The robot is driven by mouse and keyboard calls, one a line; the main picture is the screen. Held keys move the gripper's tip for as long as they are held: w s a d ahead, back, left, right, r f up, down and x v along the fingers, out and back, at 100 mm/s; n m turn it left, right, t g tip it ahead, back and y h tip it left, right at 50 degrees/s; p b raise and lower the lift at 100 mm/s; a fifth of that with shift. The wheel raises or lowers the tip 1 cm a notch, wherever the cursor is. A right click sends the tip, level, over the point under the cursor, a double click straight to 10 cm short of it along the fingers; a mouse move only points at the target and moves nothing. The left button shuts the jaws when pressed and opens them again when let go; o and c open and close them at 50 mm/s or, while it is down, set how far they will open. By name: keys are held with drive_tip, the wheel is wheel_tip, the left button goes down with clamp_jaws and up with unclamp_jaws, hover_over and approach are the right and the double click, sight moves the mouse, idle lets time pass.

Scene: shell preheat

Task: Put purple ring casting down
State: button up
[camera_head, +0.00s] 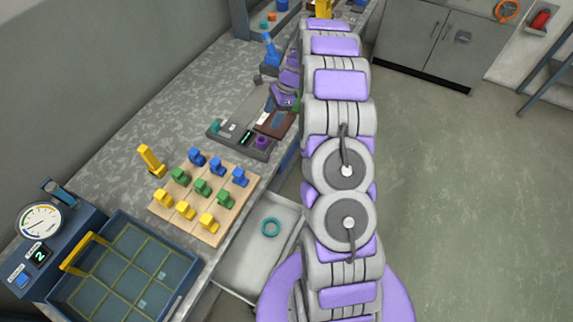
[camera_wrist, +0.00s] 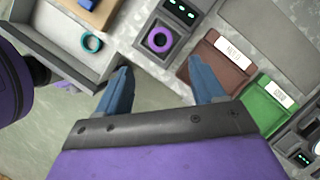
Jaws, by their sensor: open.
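The purple ring casting (camera_wrist: 160,40) lies flat in a dark square recess of a grey device (camera_wrist: 174,24) in the wrist view. It also shows small in the head view (camera_head: 262,142), on the near end of the device on the bench. My gripper (camera_wrist: 166,84) is open and empty, its two blue fingers apart. The ring lies beyond the fingertips in the wrist view, roughly between their lines, and is not touched. In the head view my arm runs along the bench edge and the fingertips are hard to make out.
A brown labelled pad (camera_wrist: 215,62) and a green labelled pad (camera_wrist: 264,104) lie beside the device. A teal ring (camera_head: 271,227) lies in an open drawer (camera_head: 245,262). A wooden board (camera_head: 238,215) holds several coloured pieces. A gridded blue tray (camera_head: 185,262) stands at the near left.

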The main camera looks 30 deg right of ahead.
drive_tip(key=s+a+r+n+g+h, duration=0.2)
drive_tip(key=s+a+r+n, duration=0.9)
drive_tip(key=s+a+r, duration=0.6)
drive_tip(key=s+r+n+h, duration=0.1)
drive_tip(key=s+n, duration=0.8)
drive_tip(key=s, duration=1.7)
drive_tip(key=shift+a+r+g+h, duration=0.2)
drive_tip(key=shift+r+g+h, duration=0.1)
drive_tip(key=shift+h, duration=0.4)
drive_tip(key=shift+w, duration=0.1)
drive_tip(key=shift+c, duration=0.2)
